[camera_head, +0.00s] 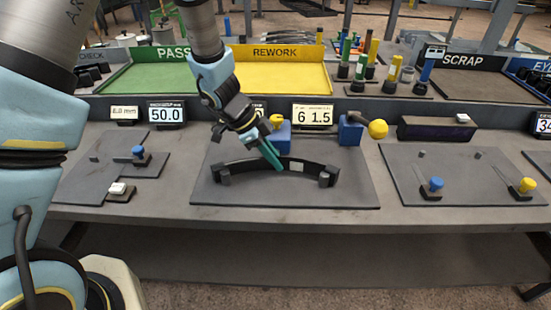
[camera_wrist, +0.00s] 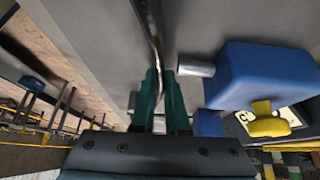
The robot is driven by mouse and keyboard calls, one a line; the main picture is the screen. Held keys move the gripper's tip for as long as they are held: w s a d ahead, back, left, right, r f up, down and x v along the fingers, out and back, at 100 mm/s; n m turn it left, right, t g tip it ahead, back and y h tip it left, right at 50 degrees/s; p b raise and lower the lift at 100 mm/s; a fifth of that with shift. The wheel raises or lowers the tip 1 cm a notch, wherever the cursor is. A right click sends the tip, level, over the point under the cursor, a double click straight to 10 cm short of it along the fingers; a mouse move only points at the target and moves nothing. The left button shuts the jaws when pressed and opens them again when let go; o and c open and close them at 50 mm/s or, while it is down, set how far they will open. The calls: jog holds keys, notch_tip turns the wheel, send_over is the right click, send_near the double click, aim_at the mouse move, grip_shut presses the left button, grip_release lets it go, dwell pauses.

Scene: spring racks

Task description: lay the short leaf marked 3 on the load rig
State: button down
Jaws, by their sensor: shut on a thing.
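A dark, arched leaf (camera_head: 250,168) with a small pale label lies across the middle grey plate (camera_head: 215,197) in the head view. The label is too small to read. Its ends are at two short grey posts (camera_head: 226,179); I cannot tell whether it rests on them. My gripper (camera_head: 274,160) has its green fingers shut on the leaf, near its middle. In the wrist view the leaf (camera_wrist: 152,28) shows edge-on, running up from between the fingers (camera_wrist: 160,85). I take the middle plate with its blue blocks (camera_head: 350,131) to be the load rig.
A blue block (camera_wrist: 262,75) with a yellow knob (camera_wrist: 268,122) is close beside the fingers. A display reading 6 1.5 (camera_head: 313,117) stands behind. Other plates lie left (camera_head: 85,180) and right (camera_head: 465,170). A dark block (camera_head: 425,130) stands at back right.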

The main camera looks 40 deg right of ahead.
jog(key=shift+s, duration=0.1)
dwell(0.3)
jog(key=shift+c, duration=1.8)
grip_release()
notch_tip(320, 180, up, 6)
jog(key=p, duration=0.6)
jog(key=shift+f+p, duration=0.2)
jog(key=shift+p, duration=0.2)
jog(key=shift+r+p, duration=0.35)
jog(key=shift+r, duration=0.85)
